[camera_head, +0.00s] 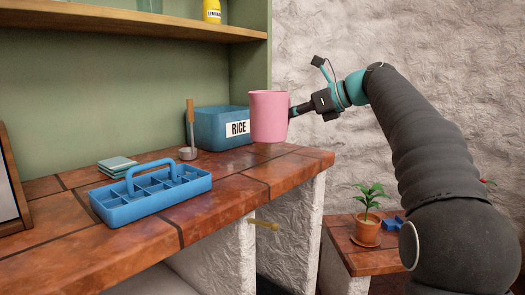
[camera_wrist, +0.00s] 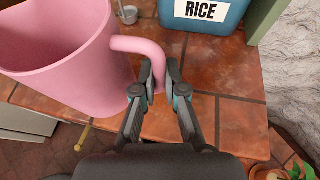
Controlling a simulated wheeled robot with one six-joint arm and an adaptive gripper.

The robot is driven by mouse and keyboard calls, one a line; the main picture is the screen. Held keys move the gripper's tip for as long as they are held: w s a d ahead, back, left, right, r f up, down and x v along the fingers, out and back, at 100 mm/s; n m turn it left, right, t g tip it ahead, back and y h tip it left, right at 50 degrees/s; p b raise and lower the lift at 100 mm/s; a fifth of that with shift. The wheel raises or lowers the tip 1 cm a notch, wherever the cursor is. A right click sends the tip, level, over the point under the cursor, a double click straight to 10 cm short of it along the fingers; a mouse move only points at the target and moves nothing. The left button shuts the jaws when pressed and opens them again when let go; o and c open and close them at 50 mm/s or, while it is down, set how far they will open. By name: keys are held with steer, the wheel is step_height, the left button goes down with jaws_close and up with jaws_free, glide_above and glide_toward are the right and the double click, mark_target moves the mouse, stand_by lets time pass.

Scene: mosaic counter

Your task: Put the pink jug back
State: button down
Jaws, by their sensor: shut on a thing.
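The pink jug (camera_head: 269,117) is upright in the head view, in front of the blue rice box, near the counter's right end. My gripper (camera_head: 297,110) reaches it from the right. In the wrist view the jug (camera_wrist: 75,60) fills the upper left, with its open top showing. My gripper (camera_wrist: 159,82) is shut on the jug's handle there. In the wrist view, the jug's body overhangs the counter's front edge. Whether its base touches the counter cannot be told.
The blue rice box (camera_head: 205,128) stands at the back of the tiled counter (camera_head: 215,205), with a metal ladle-like tool (camera_head: 189,135) beside it. A blue divided caddy (camera_head: 150,195) and stacked coasters (camera_head: 117,165) are left. A shelf (camera_head: 130,22) runs above. A potted plant (camera_head: 367,228) stands lower right.

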steer(key=x, duration=0.5)
steer(key=f+b+x, duration=0.1)
steer(key=x, duration=0.1)
steer(key=shift+w+f, duration=0.15)
steer(key=shift+f, duration=0.1)
steer(key=shift+f+b, duration=0.9)
steer(key=shift+f, duration=1.05)
steer(key=shift+f, duration=0.15)
steer(key=c, duration=1.2)
jaws_free()
steer(key=shift+c, duration=0.2)
steer(key=p+v, duration=0.1)
steer(key=v, duration=1.1)
